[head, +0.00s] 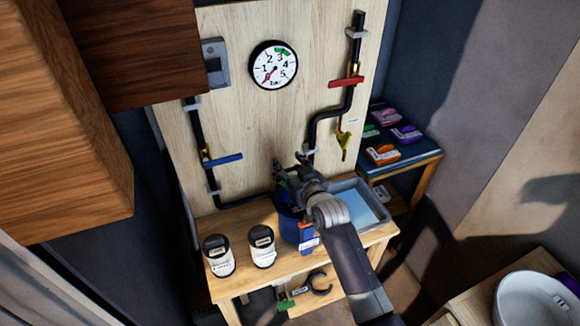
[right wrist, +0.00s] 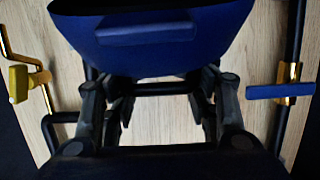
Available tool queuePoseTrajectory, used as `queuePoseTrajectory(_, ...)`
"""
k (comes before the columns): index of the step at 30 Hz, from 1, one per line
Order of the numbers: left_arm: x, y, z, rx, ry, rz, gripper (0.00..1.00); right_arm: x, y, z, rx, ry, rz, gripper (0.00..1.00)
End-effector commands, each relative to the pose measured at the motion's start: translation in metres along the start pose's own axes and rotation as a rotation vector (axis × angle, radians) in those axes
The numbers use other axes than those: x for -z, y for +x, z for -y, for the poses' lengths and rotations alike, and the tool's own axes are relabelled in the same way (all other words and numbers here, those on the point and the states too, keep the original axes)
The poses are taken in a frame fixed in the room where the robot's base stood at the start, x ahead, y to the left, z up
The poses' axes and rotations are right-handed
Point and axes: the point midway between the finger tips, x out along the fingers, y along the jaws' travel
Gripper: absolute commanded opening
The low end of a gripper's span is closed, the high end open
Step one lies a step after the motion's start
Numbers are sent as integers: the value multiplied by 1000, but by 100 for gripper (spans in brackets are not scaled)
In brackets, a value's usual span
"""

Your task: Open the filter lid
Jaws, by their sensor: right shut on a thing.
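The blue filter housing (head: 290,226) stands on the wooden bench, below the wall pipes, partly covered by my right arm. My right gripper (head: 287,176) is at the top of the housing, shut on its lid; the grip itself is mostly hidden in the head view. In the right wrist view a blue body with a raised rib and dark edge, which looks like the filter lid (right wrist: 150,40), fills the upper middle. The fingers of the right gripper (right wrist: 162,100) stand at both sides near its dark edge. My left gripper is out of view.
A grey tray (head: 379,193) of water is right of the housing. Two white labelled containers (head: 219,263) stand left. A blue-handled valve (head: 222,160), a red-handled valve (head: 346,82) and a gauge (head: 273,65) are on the board.

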Motion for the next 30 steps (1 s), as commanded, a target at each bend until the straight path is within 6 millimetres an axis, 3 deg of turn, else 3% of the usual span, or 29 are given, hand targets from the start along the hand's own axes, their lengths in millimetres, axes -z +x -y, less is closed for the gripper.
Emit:
queuePoseTrajectory(1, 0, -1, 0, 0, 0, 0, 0, 12, 0, -1, -2, 0, -26, 2)
queuePoseTrajectory(28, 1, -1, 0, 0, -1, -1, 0, 13, 0, -1, -2, 0, -26, 2)
queuePoseTrajectory(29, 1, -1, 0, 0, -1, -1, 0, 13, 0, -1, -2, 0, -25, 51)
queuePoseTrajectory(30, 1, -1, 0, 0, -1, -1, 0, 12, 0, -1, -2, 0, -24, 61)
